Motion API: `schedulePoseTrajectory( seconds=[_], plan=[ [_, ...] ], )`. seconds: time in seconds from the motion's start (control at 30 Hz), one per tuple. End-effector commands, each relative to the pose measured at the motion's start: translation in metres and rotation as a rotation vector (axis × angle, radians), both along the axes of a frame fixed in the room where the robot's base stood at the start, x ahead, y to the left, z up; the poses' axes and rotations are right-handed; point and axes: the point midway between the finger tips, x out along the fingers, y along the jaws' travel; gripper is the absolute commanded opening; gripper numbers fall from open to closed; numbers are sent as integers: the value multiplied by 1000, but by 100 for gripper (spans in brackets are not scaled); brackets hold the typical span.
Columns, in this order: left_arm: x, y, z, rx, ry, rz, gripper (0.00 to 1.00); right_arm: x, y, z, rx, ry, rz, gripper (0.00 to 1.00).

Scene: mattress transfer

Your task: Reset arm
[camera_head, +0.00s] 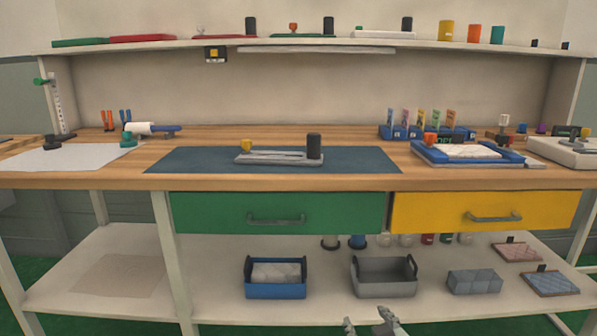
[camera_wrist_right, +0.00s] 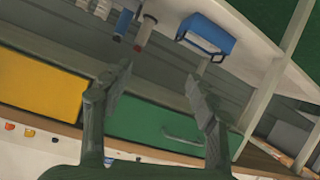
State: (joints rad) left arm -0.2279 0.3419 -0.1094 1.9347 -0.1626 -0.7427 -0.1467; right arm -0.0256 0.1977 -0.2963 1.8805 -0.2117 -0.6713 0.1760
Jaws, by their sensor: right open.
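My right gripper (camera_head: 372,325) shows only at the bottom edge of the head view, right of centre, in front of the lower shelf. It also shows in the right wrist view (camera_wrist_right: 160,90), with its two fingers spread apart and nothing between them. Beyond the fingers in that view are the green drawer (camera_wrist_right: 155,124) and the blue bin (camera_wrist_right: 206,36), both apart from the gripper. My left gripper is in neither view.
A wooden workbench (camera_head: 100,181) spans the view, with a dark blue mat (camera_head: 190,160) on it. The green drawer (camera_head: 230,213) and yellow drawer (camera_head: 440,212) are closed. The lower shelf (camera_head: 215,302) holds a blue bin (camera_head: 275,291) and a grey bin (camera_head: 385,289).

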Motion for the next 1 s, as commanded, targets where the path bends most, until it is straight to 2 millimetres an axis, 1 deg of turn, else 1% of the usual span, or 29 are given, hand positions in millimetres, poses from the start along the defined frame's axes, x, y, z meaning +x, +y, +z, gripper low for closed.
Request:
schedulePoseTrajectory(
  seconds=[0.03, 0.07, 0.1, 0.17, 0.2, 0.27, 0.3, 0.37, 0.4, 0.5, 0.6, 0.67, 0.73, 1.0],
  plan=[
    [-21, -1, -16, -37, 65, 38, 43, -25, -16, -28, -4, 94, -35, 59],
    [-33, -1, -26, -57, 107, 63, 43, -39, -25, -43, -9, 149, -54, 59],
    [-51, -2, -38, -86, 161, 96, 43, -60, -36, -63, -15, 224, -79, 59],
    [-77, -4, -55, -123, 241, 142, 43, -93, -53, -90, -25, 333, -113, 59],
    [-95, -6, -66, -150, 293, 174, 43, -117, -64, -107, -31, 407, -135, 59],
    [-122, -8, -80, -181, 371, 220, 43, -153, -78, -128, -40, 512, -161, 59],
    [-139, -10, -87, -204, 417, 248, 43, -176, -86, -140, -46, 577, -177, 59],
    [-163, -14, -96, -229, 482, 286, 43, -208, -97, -154, -53, 666, -195, 59],
    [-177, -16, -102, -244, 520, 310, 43, -228, -103, -161, -57, 717, -206, 59],
    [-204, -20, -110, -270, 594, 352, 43, -266, -113, -173, -64, 817, -224, 59],
    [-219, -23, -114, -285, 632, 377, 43, -287, -119, -178, -69, 872, -233, 59],
    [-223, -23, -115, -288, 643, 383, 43, -292, -120, -179, -70, 885, -236, 59],
    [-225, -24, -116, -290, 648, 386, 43, -294, -121, -180, -70, 893, -237, 59],
    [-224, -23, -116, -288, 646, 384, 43, -293, -121, -180, -71, 891, -236, 59]
  ],
)
